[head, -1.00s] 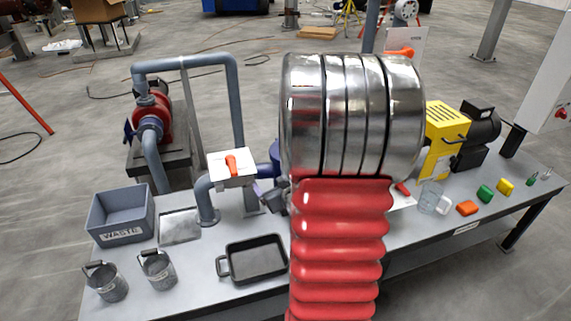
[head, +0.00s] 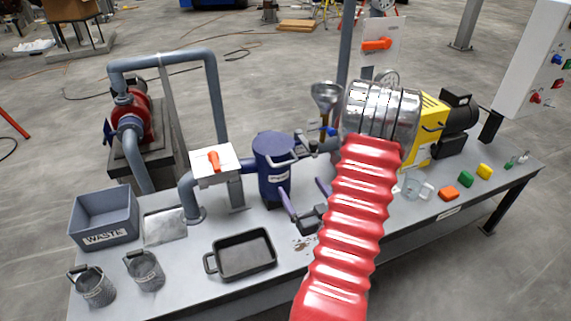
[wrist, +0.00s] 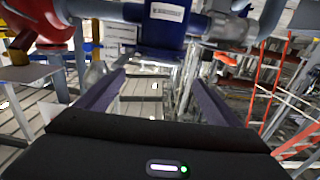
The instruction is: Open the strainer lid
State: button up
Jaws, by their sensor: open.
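The strainer (head: 275,178) is a dark blue upright cylinder with a white label, standing on the bench left of my arm. Its lid (head: 272,143) is on top and looks shut, with a pale handle across it. My gripper (head: 300,186) is open and empty, just right of the strainer's lower body, its two purple fingers spread apart. In the wrist view my gripper (wrist: 157,74) has the blue strainer body (wrist: 160,38) and its label ahead, beyond the fingertips. The lid cannot be made out in the wrist view.
A grey pipe and a white box with an orange handle (head: 213,160) join the strainer's left side. A black tray (head: 244,255), mesh baskets and a grey waste bin (head: 104,220) stand left. A metal funnel (head: 326,95) rises behind. A yellow motor unit (head: 428,125) is right.

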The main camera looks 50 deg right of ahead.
aim_at(288, 163)
jog(key=x, duration=1.4)
jog(key=shift+c, duration=0.2)
jog(key=shift+s, duration=0.15)
jog(key=c, duration=1.2)
jog(key=shift+o, duration=0.2)
jog(key=shift+d+r, duration=0.15)
jog(key=shift+r, duration=0.1)
